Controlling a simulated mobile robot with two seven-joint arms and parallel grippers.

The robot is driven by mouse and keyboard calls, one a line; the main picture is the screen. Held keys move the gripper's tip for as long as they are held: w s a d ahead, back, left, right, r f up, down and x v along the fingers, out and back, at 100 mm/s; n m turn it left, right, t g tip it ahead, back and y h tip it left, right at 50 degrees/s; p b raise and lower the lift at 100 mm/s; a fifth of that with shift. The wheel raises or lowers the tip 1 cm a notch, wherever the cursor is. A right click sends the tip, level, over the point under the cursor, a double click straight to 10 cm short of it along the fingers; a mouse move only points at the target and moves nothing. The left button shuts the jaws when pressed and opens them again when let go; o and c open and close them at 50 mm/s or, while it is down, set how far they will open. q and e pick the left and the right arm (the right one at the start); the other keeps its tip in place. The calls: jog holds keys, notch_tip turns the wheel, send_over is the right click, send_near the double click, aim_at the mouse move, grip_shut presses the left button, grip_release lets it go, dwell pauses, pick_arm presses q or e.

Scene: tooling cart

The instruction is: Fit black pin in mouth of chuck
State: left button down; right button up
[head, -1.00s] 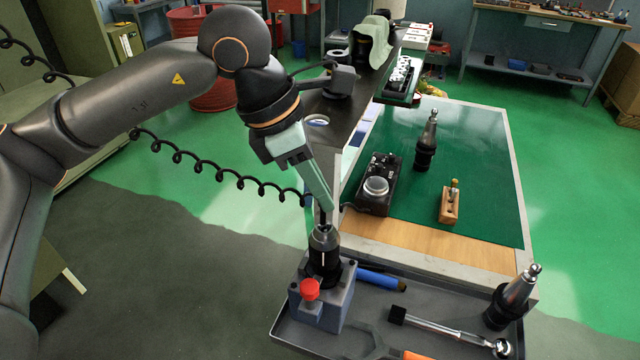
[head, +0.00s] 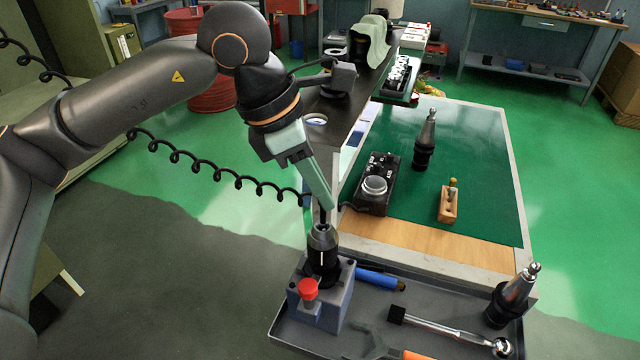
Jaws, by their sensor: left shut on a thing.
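The chuck (head: 322,239) stands upright, with a silver nose and black body, in a blue-grey holding block (head: 333,304) with a red knob (head: 308,289). My left gripper (head: 325,205) comes down from the upper left, directly over the chuck's mouth. It is shut on the black pin (head: 323,217), of which only a short dark piece shows between the fingertips and the chuck's top. The pin's lower end is at the mouth; I cannot tell whether it is inside. My right gripper is not in view.
The grey tray (head: 291,336) also holds a blue-handled tool (head: 378,279), a ratchet-like wrench (head: 448,328) and a tool holder (head: 512,297). Behind are a green mat (head: 477,150), a black device with a ring (head: 375,186), another tool holder (head: 425,143) and a wooden block (head: 448,204).

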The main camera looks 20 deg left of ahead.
pick_arm(q)
jog(key=shift+f+b, duration=1.25)
jog(key=shift+f, duration=0.05)
dwell(0.5)
dwell(0.4)
jog(key=c, duration=0.8)
grip_release()
jog(key=shift+o, duration=0.2)
